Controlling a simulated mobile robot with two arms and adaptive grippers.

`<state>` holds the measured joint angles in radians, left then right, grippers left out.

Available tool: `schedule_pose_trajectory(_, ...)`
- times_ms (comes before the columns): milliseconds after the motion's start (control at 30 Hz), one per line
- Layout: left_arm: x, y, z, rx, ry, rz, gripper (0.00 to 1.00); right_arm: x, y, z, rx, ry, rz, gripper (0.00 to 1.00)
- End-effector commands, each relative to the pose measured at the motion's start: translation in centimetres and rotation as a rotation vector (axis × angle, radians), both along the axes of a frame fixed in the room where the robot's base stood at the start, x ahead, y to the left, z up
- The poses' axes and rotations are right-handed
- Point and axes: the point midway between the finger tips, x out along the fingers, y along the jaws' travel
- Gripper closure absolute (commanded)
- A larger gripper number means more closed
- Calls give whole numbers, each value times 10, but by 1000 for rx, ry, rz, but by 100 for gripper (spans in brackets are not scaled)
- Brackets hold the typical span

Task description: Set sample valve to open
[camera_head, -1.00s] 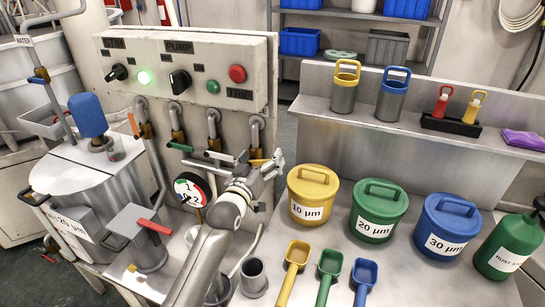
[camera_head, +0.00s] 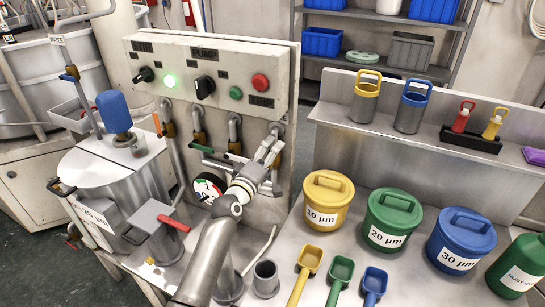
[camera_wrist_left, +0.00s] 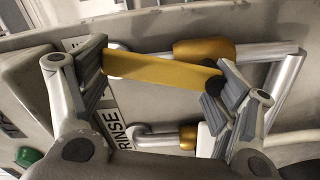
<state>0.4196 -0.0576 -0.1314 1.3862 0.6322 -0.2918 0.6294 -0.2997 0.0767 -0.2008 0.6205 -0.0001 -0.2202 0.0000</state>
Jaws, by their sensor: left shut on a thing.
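My left gripper (camera_head: 268,150) is at the rightmost pipe valve below the control panel. In the left wrist view, my left gripper (camera_wrist_left: 160,88) has its pads at both ends of a flat yellow valve lever (camera_wrist_left: 160,70), which spans between them. The lever's far end meets a dark round pivot by the right finger. A brass-coloured valve body (camera_wrist_left: 204,49) sits on a pipe behind it. In the head view the lever is mostly hidden by the gripper. No label naming the sample valve is readable. My right gripper is not in view.
The control panel (camera_head: 222,62) is just above the gripper. Yellow (camera_head: 328,212), green and blue tubs stand to the right.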

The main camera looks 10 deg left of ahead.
Motion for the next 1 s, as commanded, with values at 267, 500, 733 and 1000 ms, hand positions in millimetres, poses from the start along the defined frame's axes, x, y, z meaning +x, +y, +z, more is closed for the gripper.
schedule_pose_trajectory(267,2,7,0,-165,53,0,60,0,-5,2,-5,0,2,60)
schedule_pose_trajectory(500,3,10,-1,-233,77,-1,60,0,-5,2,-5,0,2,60)
schedule_pose_trajectory(733,4,11,-1,-250,84,0,60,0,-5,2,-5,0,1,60)
schedule_pose_trajectory(1000,3,11,-2,-248,83,0,60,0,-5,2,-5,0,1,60)
